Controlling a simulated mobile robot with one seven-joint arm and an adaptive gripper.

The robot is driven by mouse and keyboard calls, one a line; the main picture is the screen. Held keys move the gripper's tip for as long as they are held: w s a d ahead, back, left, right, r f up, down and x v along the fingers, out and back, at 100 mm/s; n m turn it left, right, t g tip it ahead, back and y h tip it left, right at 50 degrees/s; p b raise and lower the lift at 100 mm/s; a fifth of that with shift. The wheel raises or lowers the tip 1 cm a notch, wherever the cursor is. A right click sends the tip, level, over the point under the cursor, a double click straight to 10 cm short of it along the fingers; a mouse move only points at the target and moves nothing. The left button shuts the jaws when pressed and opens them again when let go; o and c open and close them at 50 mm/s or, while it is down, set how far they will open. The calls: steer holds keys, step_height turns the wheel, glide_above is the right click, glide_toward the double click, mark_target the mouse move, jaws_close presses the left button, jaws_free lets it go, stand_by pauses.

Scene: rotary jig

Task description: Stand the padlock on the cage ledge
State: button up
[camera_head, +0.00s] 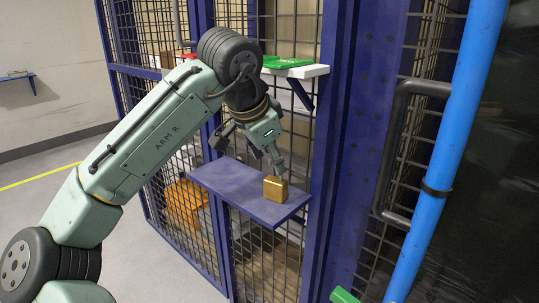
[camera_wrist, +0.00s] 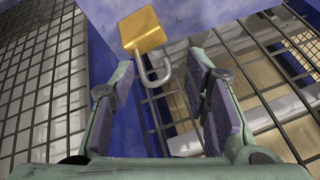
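The padlock has a gold body (camera_head: 275,189) and a grey shackle. It appears upright on the blue cage ledge (camera_head: 232,187), near the ledge's right end. My gripper (camera_head: 275,164) is just above it, pointing down at the shackle. In the wrist view the padlock (camera_wrist: 143,31) is beyond the fingertips, with its shackle reaching between them. My gripper (camera_wrist: 160,68) is open there, with clear gaps between the shackle and both fingers. The underside of the padlock is hidden.
A white shelf (camera_head: 312,71) with a green item (camera_head: 287,63) is above the ledge. A blue post (camera_head: 330,150) stands close on the right, with a dark handle (camera_head: 385,165) and bright blue pole (camera_head: 445,150) beyond. Wire mesh backs the ledge. The ledge's left part is clear.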

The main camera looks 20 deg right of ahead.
steer(key=shift+o, duration=0.3)
steer(key=shift+r, duration=0.1)
steer(key=v, duration=1.2)
